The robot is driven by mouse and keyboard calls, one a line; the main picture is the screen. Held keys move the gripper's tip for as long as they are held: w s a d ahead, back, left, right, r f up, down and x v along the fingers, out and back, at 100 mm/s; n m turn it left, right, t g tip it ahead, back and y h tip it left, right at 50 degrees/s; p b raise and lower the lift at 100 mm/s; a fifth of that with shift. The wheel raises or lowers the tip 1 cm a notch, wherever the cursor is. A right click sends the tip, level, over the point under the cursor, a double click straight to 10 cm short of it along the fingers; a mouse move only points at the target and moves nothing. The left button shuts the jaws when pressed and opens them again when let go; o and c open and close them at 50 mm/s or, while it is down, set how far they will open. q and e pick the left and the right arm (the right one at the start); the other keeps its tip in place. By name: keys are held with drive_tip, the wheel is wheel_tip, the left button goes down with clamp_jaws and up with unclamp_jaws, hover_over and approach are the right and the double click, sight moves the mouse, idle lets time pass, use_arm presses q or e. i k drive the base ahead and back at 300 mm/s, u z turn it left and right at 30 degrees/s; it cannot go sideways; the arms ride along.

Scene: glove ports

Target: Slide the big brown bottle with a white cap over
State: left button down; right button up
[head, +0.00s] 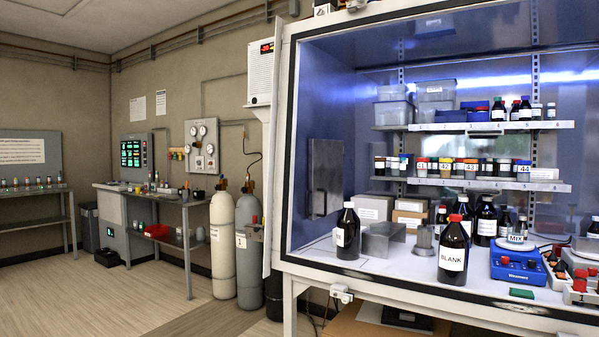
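A big dark brown bottle (348,240) with a pale, whitish cap stands upright at the left front of the glass-fronted cabinet's floor. Its white label is partly visible. Another big dark bottle (453,255) with a red cap and a label reading BLANK stands upright nearer the front edge, to the right. More dark bottles (486,219) stand behind it. Neither of my grippers is in view.
A grey metal bin (382,240) stands just right of the white-capped bottle, with boxes (375,207) behind. A blue device (518,264) and a red-and-white rack (578,285) stand at right. Shelves (490,126) hold small bottles.

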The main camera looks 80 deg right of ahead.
sight(349, 223)
drive_tip(key=u, duration=0.05)
drive_tip(key=i, duration=1)
drive_tip(key=z, duration=3.45)
drive_tip(key=i, duration=1.1)
drive_tip(key=u, duration=0.4)
